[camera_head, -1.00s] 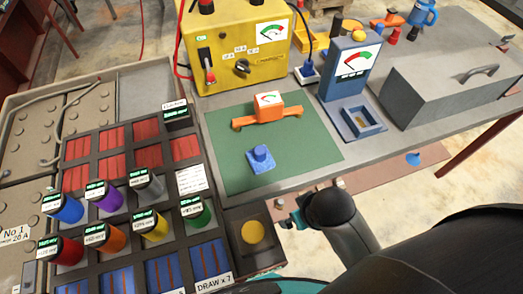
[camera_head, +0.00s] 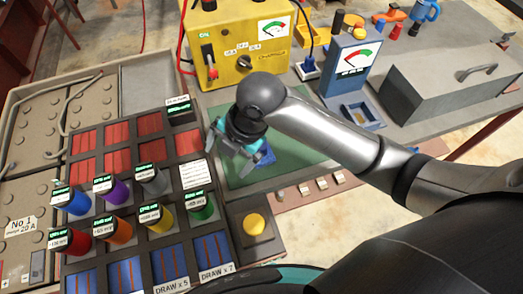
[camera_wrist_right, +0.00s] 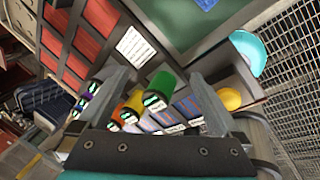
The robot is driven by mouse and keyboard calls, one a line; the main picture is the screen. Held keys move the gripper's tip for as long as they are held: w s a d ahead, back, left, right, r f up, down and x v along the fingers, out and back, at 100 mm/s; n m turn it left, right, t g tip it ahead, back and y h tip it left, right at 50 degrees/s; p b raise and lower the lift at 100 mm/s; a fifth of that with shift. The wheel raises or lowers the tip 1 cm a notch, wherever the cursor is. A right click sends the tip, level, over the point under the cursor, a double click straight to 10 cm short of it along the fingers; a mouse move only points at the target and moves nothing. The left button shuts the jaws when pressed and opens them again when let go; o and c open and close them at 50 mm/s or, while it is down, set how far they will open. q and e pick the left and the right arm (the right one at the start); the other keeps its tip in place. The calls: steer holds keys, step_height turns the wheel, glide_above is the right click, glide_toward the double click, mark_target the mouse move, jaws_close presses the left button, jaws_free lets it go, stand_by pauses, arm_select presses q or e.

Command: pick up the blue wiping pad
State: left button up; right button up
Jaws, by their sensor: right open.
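The blue wiping pad (camera_head: 252,168) lies on the green mat (camera_head: 290,165), partly hidden by my right gripper in the head view. A small blue edge of it shows at the top of the right wrist view (camera_wrist_right: 207,4). My right gripper (camera_head: 228,158) is open and empty, above the mat's left edge beside the coloured cells. In the wrist view its spread fingers (camera_wrist_right: 157,76) frame the green and yellow cylinders below. Whether it touches anything is hard to tell. My left gripper is not in view.
A rack with several coloured cylinders (camera_head: 119,228) and red and blue slots lies left of the mat. A yellow meter box (camera_head: 235,45) stands behind, a grey-blue gauge stand (camera_head: 348,62) and a grey lidded box (camera_head: 460,85) to the right. A yellow button (camera_head: 254,225) sits in front.

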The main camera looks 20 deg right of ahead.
steer(key=w+d+r+n+h, duration=0.1)
steer(key=w+d+r+n, duration=0.15)
steer(key=n, duration=0.25)
steer(key=n+g+h, duration=0.2)
steer(key=n, duration=0.4)
glide_toward(262, 147)
steer(key=f, duration=0.3)
steer(key=f+b, duration=0.1)
steer(key=f, duration=0.2)
steer(key=shift+s+a, duration=0.15)
steer(key=shift+a, duration=0.05)
steer(key=shift+w+f+b, duration=0.1)
steer(key=shift+f+b, duration=0.1)
steer(key=shift+f, duration=1.4)
steer(key=shift+w+f+b, duration=0.15)
steer(key=shift+f+b, duration=0.05)
steer(key=shift+f, duration=1.45)
steer(key=shift+c, duration=0.4)
steer(key=c, duration=1.2)
steer(key=shift+r, duration=0.1)
step_height(262, 147, up, 20)
steer(key=p, duration=0.2)
steer(key=shift+p, duration=0.4)
